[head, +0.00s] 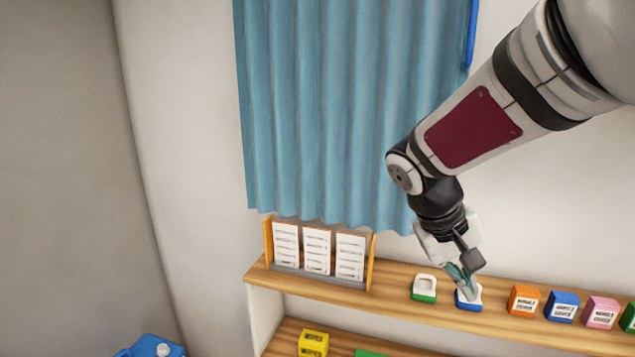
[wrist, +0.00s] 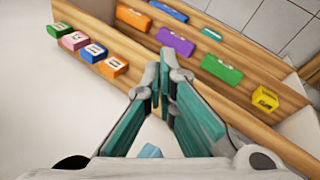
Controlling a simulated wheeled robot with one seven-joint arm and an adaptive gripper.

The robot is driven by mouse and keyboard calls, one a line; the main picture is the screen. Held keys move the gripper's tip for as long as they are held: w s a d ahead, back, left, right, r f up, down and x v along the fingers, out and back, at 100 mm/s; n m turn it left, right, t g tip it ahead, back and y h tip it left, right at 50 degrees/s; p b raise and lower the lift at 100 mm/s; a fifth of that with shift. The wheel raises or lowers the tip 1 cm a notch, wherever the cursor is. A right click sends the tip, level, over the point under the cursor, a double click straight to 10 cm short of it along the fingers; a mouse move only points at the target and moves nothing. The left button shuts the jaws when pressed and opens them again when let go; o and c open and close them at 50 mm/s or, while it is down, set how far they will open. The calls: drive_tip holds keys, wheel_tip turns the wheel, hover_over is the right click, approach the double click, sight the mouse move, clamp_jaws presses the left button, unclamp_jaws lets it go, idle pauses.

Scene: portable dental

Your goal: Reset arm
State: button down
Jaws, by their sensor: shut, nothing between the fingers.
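My gripper (head: 464,278) hangs from my arm over the upper wooden shelf, its teal-padded fingers pointing down. In the wrist view the fingers (wrist: 164,95) come together at their tips with nothing seen between them. In the head view they overlap a small white holder with a blue base (head: 468,304) on the shelf. I cannot tell whether they touch it. A similar white holder with a green base (head: 424,290) stands to its left, clear of the gripper.
Orange (head: 524,299), blue (head: 563,306) and pink (head: 601,312) boxes line the upper shelf to the right. A card rack (head: 318,250) stands at its left under a blue curtain (head: 330,110). A yellow box (head: 313,343) sits on the lower shelf. A blue jug (head: 155,346) is at the lower left.

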drive_tip(key=s+a+r+t+y, duration=0.2)
drive_tip(key=s+r+y, duration=0.1)
drive_tip(key=s, duration=0.5)
drive_tip(key=s+a+r+t+y, duration=0.2)
drive_tip(key=s+a+r, duration=0.1)
drive_tip(key=s, duration=0.6)
drive_tip(key=shift+t+y, duration=0.3)
drive_tip(key=shift+y, duration=0.1)
